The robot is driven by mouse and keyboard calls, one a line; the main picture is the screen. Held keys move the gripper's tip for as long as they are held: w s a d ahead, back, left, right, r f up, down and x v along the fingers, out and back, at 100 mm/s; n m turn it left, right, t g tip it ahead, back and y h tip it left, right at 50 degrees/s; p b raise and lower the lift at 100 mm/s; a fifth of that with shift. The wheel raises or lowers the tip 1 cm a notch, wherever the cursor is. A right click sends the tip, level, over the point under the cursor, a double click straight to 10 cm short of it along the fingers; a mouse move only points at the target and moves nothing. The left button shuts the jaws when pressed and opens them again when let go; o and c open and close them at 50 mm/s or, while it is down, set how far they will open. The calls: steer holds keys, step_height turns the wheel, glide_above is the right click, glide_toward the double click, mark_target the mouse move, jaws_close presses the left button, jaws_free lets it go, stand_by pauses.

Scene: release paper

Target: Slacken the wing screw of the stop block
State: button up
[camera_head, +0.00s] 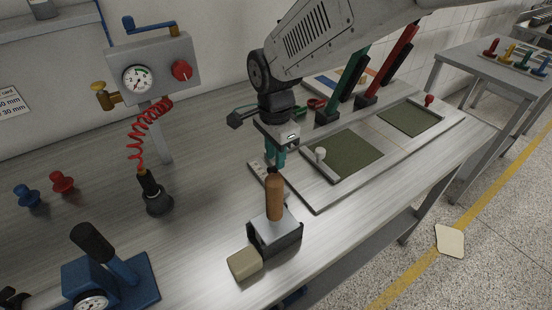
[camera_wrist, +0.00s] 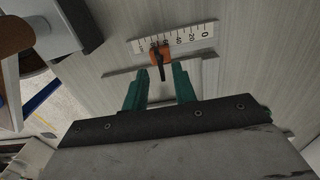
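In the wrist view the stop block (camera_wrist: 154,48) is a small orange block on a white ruler strip (camera_wrist: 190,36) with printed numbers. Its wing screw (camera_wrist: 162,68) is dark and points toward my gripper. My gripper (camera_wrist: 159,72) has two green fingers, spread apart, one on each side of the wing screw's line. A gap shows between each finger and the screw; I cannot tell the depth. In the head view my gripper (camera_head: 275,157) points down above the bench's ruler strip (camera_head: 257,172), and the stop block is hidden behind or under it.
A brown-handled tool on a grey block (camera_head: 275,235) stands close in front of my gripper, with a beige block (camera_head: 244,263) beside it. A framed plate with green panels (camera_head: 350,158) lies to the right. A gauge stand (camera_head: 152,70) with a red coiled hose is at left.

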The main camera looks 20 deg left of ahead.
steer(key=shift+f, duration=1)
jaws_close()
